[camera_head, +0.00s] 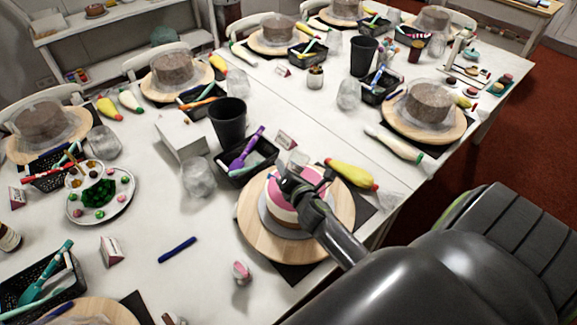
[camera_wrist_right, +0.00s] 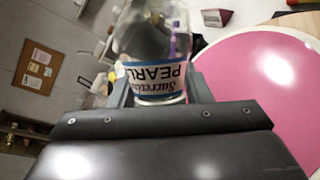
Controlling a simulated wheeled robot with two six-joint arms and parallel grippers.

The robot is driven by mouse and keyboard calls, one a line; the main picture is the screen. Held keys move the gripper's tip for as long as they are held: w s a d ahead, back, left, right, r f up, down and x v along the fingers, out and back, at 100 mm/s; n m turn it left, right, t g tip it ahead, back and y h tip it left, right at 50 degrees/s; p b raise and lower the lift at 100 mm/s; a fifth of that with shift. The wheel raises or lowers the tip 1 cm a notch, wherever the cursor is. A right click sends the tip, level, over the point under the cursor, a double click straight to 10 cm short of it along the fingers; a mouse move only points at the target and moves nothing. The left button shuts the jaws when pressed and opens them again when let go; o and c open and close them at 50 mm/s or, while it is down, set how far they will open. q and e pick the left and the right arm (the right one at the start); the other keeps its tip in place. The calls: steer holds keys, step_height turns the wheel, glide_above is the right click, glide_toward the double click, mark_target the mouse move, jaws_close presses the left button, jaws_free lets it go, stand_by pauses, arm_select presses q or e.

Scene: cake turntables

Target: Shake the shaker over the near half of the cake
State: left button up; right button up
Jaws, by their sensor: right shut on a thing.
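The cake (camera_head: 274,196) has a pink top and pale sides. It stands on a round wooden turntable (camera_head: 252,232) at the centre; its pink top also fills the right of the right wrist view (camera_wrist_right: 255,90). My right gripper (camera_head: 303,180) comes in from the right and shows in front of the cake's right part, hiding some of it. It is shut on a clear shaker (camera_head: 297,160) with a blue-edged label reading "PEARL" (camera_wrist_right: 155,78). The label's letters are upside down in the wrist view. I cannot tell the shaker's exact height above the cake. My left gripper is out of view.
A black tray (camera_head: 235,181) with a purple tool stands behind the turntable, next to a black cup (camera_head: 228,120). A yellow piping bag (camera_head: 350,174) lies to the right. A blue pen (camera_head: 178,250) and a small pink-topped item (camera_head: 241,272) lie at the front left.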

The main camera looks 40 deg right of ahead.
steer(key=shift+b, duration=0.5)
steer(key=shift+r+n, duration=0.15)
steer(key=shift+n, duration=0.15)
steer(key=shift+d+r, duration=0.2)
steer(key=shift+r, duration=0.15)
steer(key=shift+a+f, duration=0.25)
steer(key=shift+f, duration=0.2)
steer(key=shift+s+r+p, duration=0.1)
steer(key=shift+r+p, duration=0.1)
steer(key=shift+p, duration=0.1)
steer(key=s+p, duration=0.1)
steer(key=p, duration=0.1)
steer(key=m+p, duration=0.1)
steer(key=p, duration=0.1)
steer(key=shift+s+d+f+g+p, duration=0.15)
steer(key=shift+s+d+g+p, duration=0.15)
steer(key=shift+s+g+p, duration=0.1)
steer(key=shift+s+f+m, duration=0.1)
steer(key=shift+f+m, duration=0.05)
steer(key=shift+m, duration=0.15)
steer(key=shift+f+y, duration=0.15)
steer(key=shift+y, duration=0.15)
